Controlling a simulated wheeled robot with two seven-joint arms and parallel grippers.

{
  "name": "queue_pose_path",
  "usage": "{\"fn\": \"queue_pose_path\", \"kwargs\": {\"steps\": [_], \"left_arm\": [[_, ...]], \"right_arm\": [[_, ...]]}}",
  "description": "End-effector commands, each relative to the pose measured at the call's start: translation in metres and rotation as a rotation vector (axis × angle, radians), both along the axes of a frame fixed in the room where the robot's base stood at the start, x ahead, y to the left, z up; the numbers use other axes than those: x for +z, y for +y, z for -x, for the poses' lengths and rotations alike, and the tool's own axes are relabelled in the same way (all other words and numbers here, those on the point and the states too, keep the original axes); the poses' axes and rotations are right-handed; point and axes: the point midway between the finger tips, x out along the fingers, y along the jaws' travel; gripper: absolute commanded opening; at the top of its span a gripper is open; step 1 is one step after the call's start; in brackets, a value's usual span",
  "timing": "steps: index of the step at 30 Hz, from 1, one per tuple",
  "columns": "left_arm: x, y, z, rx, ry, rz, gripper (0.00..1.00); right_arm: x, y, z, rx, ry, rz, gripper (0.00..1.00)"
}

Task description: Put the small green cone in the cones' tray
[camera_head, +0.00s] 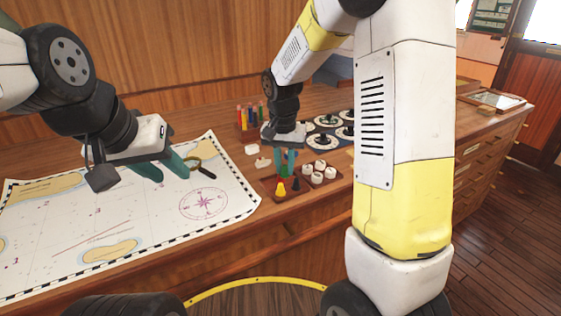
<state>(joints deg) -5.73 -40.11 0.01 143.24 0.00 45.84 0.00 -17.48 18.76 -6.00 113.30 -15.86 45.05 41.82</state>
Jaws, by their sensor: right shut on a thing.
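My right gripper (285,163) points down over the cones' tray (270,195), its teal fingers close together. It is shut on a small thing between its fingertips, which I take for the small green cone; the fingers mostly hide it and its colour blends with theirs. In the tray, a yellow cone (281,189) stands just below the fingertips, with a dark cone (296,184) to its right and something red behind the yellow one. I cannot tell whether the held thing touches the tray. My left gripper (167,174) is open and empty above the chart.
White round pieces (317,177) sit right of the cones. Coloured sticks (250,116) stand behind. Round white discs (322,141) lie at right. Small pale pieces (262,162) lie near the tray.

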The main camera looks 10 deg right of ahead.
Motion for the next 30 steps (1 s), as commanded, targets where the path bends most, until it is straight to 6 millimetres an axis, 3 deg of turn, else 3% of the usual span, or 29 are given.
{"fn": "queue_pose_path", "kwargs": {"steps": [3,11,18,24,25,27,30], "left_arm": [[0.0,0.0,0.0,0.0,0.0,0.0,0.36],[0.0,0.0,0.0,0.0,0.0,0.0,0.36],[0.0,0.0,0.0,0.0,0.0,0.0,0.36],[0.0,0.0,0.0,0.0,0.0,0.0,0.36],[0.0,0.0,0.0,0.0,0.0,0.0,0.36],[0.0,0.0,0.0,0.0,0.0,0.0,0.36],[0.0,0.0,0.0,0.0,0.0,0.0,0.36]], "right_arm": [[-0.002,-0.007,-0.021,-0.003,0.001,-0.001,0.0],[-0.004,-0.013,-0.039,-0.001,0.0,0.0,0.0],[-0.038,-0.013,-0.038,0.001,0.003,0.0,0.0],[-0.039,-0.013,-0.038,0.001,0.001,0.0,0.0],[-0.04,-0.013,-0.038,0.001,0.001,0.0,0.26],[-0.04,-0.013,-0.038,0.001,0.002,-0.001,0.4],[-0.04,-0.012,-0.038,0.001,0.002,-0.001,0.42]]}}
